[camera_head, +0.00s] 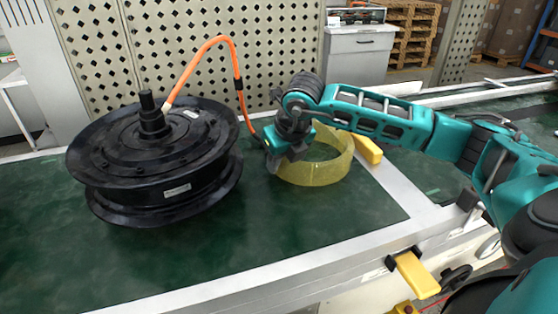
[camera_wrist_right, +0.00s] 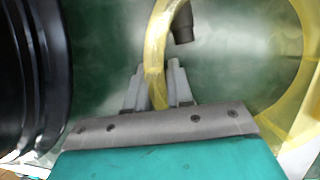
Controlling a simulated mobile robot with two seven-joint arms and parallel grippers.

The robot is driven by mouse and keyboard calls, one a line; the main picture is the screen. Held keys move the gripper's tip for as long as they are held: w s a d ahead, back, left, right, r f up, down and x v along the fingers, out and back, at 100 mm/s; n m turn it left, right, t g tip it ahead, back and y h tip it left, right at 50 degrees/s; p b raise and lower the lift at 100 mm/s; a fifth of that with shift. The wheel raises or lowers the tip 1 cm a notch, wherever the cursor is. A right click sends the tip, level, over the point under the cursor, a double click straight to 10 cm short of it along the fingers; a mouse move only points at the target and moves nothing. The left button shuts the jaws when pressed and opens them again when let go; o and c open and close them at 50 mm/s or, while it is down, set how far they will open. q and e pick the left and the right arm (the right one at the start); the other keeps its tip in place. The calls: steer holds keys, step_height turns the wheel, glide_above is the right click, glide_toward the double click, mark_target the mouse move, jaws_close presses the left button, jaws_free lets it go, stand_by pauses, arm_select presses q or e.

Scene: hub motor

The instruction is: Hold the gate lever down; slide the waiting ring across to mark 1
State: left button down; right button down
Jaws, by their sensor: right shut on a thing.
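The waiting ring (camera_head: 318,174) is a translucent yellow band lying on the green surface, right of the hub motor. My right gripper (camera_head: 280,158) is at the ring's left side, shut on its wall. In the right wrist view the ring's wall (camera_wrist_right: 155,72) passes between the two grey fingers (camera_wrist_right: 157,88). A yellow lever (camera_head: 418,275) sticks out from the front rail at the right; I cannot tell whether it is pressed down. No gripper is seen on it. My left gripper is not in view. No mark 1 can be made out.
The black hub motor (camera_head: 160,165) stands close left of my right gripper, with an orange cable (camera_head: 212,42) arching from it. A yellow block (camera_head: 367,150) sits at the pale strip (camera_head: 385,180) right of the ring. The green surface (camera_head: 300,225) in front is clear.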

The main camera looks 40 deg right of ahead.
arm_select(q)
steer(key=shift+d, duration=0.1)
arm_select(e)
steer(key=shift+r, duration=0.2)
steer(key=c, duration=0.9)
jaws_free()
steer(key=shift+r+p, duration=1.75)
steer(key=shift+r, duration=0.75)
step_height(320, 180, up, 2)
steer(key=shift+p, duration=0.7)
steer(key=shift+r+p, duration=0.6)
steer(key=shift+r, duration=0.35)
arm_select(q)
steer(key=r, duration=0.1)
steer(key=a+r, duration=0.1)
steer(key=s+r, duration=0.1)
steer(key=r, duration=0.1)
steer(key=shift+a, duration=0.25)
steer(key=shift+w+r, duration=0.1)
arm_select(e)
steer(key=shift+r, duration=0.15)
